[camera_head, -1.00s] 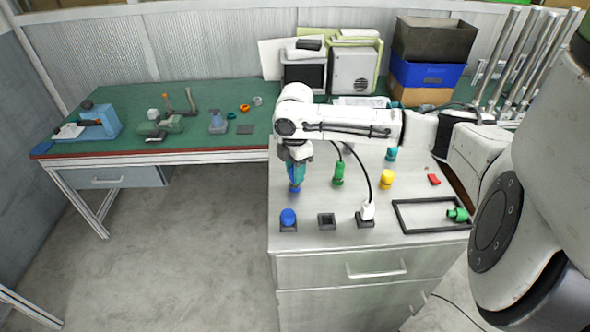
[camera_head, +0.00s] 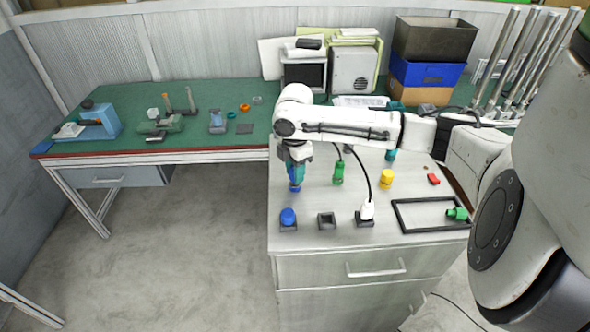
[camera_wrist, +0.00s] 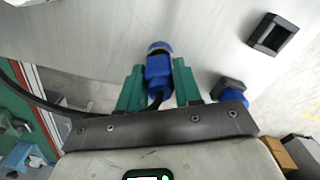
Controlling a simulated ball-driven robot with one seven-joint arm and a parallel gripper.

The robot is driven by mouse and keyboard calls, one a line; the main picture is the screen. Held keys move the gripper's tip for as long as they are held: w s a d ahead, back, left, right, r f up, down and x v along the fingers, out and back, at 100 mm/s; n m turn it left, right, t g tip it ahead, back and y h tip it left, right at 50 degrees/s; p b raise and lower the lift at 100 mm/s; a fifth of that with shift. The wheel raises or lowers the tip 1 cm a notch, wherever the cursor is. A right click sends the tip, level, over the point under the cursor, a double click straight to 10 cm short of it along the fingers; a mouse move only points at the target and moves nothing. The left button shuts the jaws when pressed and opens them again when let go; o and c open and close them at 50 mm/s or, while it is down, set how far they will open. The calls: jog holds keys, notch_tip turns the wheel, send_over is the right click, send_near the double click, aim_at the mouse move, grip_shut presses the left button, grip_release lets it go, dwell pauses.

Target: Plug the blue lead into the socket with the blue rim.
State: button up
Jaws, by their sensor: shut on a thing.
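My gripper (camera_head: 296,178) is shut on the blue lead (camera_head: 295,188), which hangs above the left part of the grey cabinet top. In the wrist view the blue lead (camera_wrist: 158,72) lies between the two green fingers of my gripper (camera_wrist: 158,66), with a black cable behind it. A dark square base with a rounded blue piece (camera_head: 288,216) stands nearer the front edge, below the lead in the head view and apart from it. This blue piece (camera_wrist: 234,97) also shows in the wrist view, partly hidden. I cannot tell whether it is a rim or a cap.
An empty dark square socket (camera_head: 327,221) is right of the blue piece. Beside it, a white plug (camera_head: 367,211) with a black cable sits in a dark base. Green (camera_head: 338,172) and yellow (camera_head: 387,179) pieces stand behind. A black frame (camera_head: 430,230) lies at right.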

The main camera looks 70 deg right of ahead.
jog(key=shift+f, duration=0.35)
jog(key=o, duration=0.8)
jog(key=shift+c, duration=0.2)
jog(key=shift+r+p, duration=2.05)
jog(key=shift+r, duration=3.45)
